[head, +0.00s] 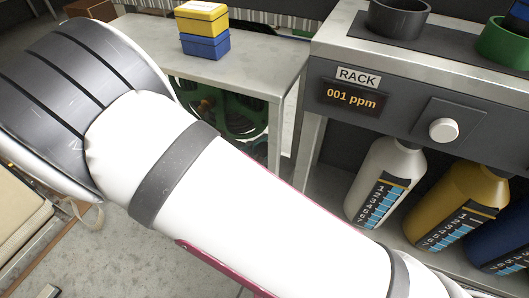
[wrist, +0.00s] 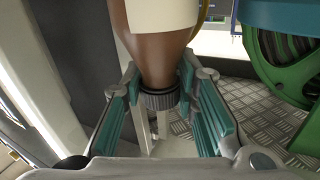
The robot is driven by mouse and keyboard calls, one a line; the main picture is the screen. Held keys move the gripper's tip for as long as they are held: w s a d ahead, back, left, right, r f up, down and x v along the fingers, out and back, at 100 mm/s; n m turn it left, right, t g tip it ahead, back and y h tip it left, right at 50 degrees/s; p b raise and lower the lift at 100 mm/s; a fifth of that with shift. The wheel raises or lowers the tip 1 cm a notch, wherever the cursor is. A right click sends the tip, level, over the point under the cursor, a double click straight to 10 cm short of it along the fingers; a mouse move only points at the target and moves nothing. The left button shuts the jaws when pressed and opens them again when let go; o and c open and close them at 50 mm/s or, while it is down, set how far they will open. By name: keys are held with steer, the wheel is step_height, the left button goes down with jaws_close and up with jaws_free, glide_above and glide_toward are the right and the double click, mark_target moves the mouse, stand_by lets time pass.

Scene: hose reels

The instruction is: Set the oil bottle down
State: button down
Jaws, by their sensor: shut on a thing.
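In the wrist view, a brown oil bottle (wrist: 157,47) with a cream label (wrist: 163,14) reaches down from the top edge of the picture, its dark ridged cap (wrist: 158,99) towards my gripper's palm. My gripper (wrist: 159,75) has its teal-padded fingers on either side of the bottle's neck and is shut on it. The bottle's far end is out of the picture, so I cannot tell whether it touches anything. In the head view my white arm crosses the middle, and neither the bottle nor my gripper shows.
A green reel (wrist: 290,85) stands right of the bottle over metal tread-plate flooring (wrist: 250,108). In the head view, a grey bench (head: 243,72) bears stacked yellow and blue boxes (head: 204,30). The rack (head: 357,75) at right has white (head: 387,170) and yellow bottles (head: 455,200) below.

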steer(key=c, duration=1.3)
jaws_free()
steer(key=shift+r, duration=0.1)
steer(key=p+v, duration=0.3)
steer(key=v, duration=0.9)
